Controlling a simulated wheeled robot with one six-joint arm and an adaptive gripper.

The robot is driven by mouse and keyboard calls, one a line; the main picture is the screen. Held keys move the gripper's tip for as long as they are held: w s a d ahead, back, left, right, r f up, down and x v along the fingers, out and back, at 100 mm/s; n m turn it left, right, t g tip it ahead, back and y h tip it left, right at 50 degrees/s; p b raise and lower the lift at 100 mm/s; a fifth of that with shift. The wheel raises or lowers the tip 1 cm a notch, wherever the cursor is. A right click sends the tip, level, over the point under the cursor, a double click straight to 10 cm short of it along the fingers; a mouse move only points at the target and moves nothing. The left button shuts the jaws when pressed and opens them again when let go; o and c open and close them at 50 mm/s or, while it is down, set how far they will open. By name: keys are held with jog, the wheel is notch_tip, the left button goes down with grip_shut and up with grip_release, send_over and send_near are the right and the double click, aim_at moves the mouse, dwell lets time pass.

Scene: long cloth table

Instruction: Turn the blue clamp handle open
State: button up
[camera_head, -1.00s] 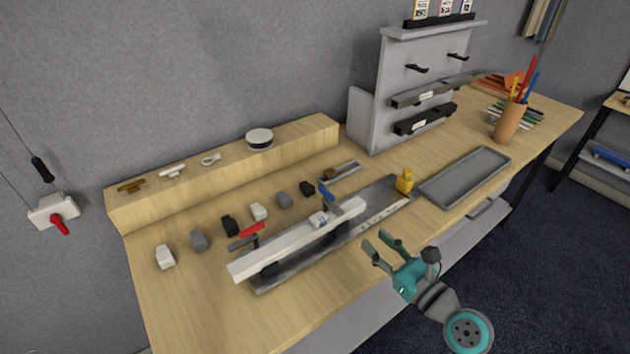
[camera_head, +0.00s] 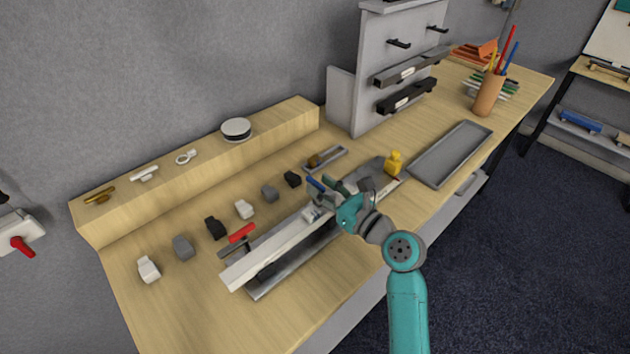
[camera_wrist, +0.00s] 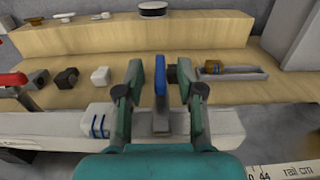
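The blue clamp handle (camera_wrist: 160,76) stands upright between the two open fingers of my gripper (camera_wrist: 160,88) in the wrist view. A gap shows on each side of the handle. In the head view the blue handle (camera_head: 315,184) shows just left of my gripper (camera_head: 334,186), at the far end of the white rail (camera_head: 272,246). A red clamp handle (camera_head: 241,233) is at the near left part of the same rail. Its edge also shows in the wrist view (camera_wrist: 12,79). The blue clamp's lower part is partly hidden by my gripper.
Several small blocks, such as a white one (camera_head: 148,269), line the table behind the rail. A wooden step (camera_head: 200,170) runs along the back. A yellow object (camera_head: 394,162) and an empty grey tray (camera_head: 451,153) lie to the right. A small tray (camera_head: 326,158) is behind the clamp.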

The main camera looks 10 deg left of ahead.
jog(key=shift+x, duration=1.3)
jog(key=shift+c, duration=0.2)
grip_shut()
jog(key=n+g+y, duration=0.1)
jog(key=n+g, duration=0.1)
jog(key=shift+w+d+g+y, duration=0.1)
jog(key=shift+g+y, duration=0.3)
jog(key=shift+n+g+y, duration=0.7)
jog(key=shift+n+g, duration=0.6)
jog(key=shift+g, duration=0.5)
